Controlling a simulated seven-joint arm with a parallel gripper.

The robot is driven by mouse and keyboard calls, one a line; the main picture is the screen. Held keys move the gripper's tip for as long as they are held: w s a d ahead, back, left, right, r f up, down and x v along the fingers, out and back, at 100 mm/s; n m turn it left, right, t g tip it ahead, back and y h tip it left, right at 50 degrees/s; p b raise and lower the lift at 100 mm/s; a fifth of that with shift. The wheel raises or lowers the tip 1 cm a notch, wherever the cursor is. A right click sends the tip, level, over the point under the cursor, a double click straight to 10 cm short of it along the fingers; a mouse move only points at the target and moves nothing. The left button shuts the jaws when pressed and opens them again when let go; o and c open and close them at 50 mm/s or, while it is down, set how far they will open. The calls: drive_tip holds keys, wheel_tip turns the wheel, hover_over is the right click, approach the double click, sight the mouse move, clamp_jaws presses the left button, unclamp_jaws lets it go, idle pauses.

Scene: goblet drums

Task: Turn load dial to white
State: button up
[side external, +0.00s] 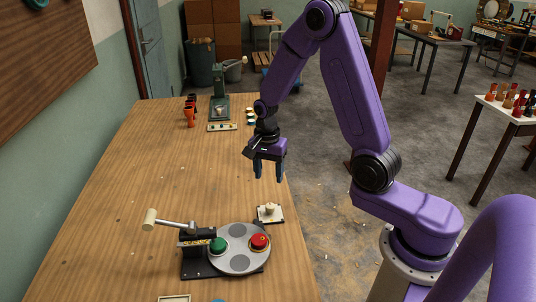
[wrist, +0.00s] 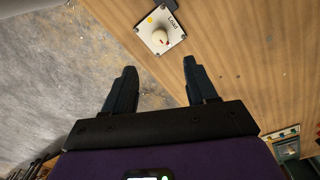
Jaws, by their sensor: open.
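The load dial (side external: 269,210) is a cream knob on a small pale square plate near the table's right edge. In the wrist view the dial knob (wrist: 160,38) shows a red mark, and its plate (wrist: 172,21) carries a yellow dot and the word "Load". A white mark cannot be made out against the pale plate. My gripper (side external: 268,178) hangs above the table's right edge, on the far side of the dial and higher than it. In the wrist view my gripper's fingers (wrist: 158,84) are spread with nothing between them, and the dial lies beyond the tips.
A round grey turntable (side external: 239,262) with a green and a red piece stands in front of the dial. Small goblet drums (side external: 189,112) and a green press (side external: 220,100) stand at the far end. The table's middle is clear.

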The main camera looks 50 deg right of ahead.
wheel_tip(320, 180, up, 6)
idle(0.4)
drive_tip(key=shift+w, duration=0.1)
drive_tip(key=s+a+r+n, duration=0.4)
drive_tip(key=s+a+n, duration=0.55)
drive_tip(key=n, duration=0.45)
drive_tip(key=s+r+n, duration=0.2)
drive_tip(key=s+n, duration=1.1)
drive_tip(key=s, duration=0.3)
drive_tip(key=shift+s+t+y, duration=0.3)
drive_tip(key=shift+s, duration=0.05)
